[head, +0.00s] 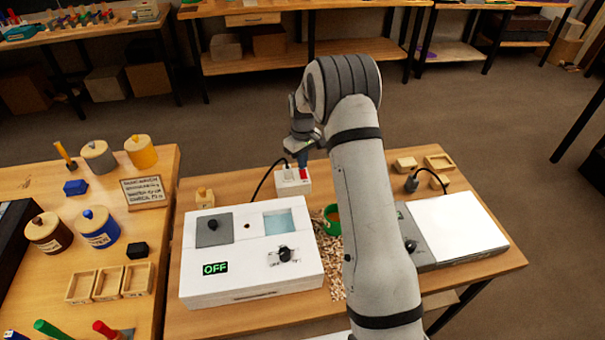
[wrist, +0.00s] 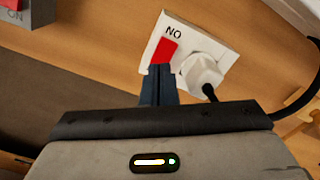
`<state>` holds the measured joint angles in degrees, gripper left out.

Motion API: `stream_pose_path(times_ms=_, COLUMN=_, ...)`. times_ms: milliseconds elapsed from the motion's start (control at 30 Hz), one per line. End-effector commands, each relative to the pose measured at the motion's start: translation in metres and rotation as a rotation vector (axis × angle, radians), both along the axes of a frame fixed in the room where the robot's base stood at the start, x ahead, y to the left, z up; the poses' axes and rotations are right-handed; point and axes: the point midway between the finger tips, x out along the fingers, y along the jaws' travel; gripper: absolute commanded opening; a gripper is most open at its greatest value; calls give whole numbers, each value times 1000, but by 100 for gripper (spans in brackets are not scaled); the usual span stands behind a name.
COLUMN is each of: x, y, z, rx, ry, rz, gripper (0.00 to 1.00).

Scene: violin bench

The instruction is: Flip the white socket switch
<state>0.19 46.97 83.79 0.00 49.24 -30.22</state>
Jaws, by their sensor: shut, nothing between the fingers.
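The white socket (head: 290,183) stands at the back of the middle table, with a red switch (head: 303,173) on its right part. In the wrist view the socket (wrist: 228,42) shows the letters "NO" as seen from this side, the red switch (wrist: 164,50), and a white plug (wrist: 202,75) with a black cord. My gripper (head: 302,160) is shut and empty, just above the socket. In the wrist view its dark fingertips (wrist: 161,70) are at the lower edge of the red switch, overlapping it in the picture; I cannot tell whether they touch.
A white box (head: 250,285) with a green "OFF" display stands in front of the socket. A green cup (head: 332,219) is to its right, partly behind my arm. A grey device with a white panel (head: 455,228) stands at the right. Small wooden blocks (head: 406,164) lie behind it.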

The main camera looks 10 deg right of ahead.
Motion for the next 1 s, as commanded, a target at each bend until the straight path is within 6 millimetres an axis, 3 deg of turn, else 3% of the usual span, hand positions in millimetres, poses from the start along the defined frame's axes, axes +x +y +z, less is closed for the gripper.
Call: stream_pose_path(times_ms=1000, x=0, y=0, z=-8, rx=0, ry=0, rz=1, gripper=0)
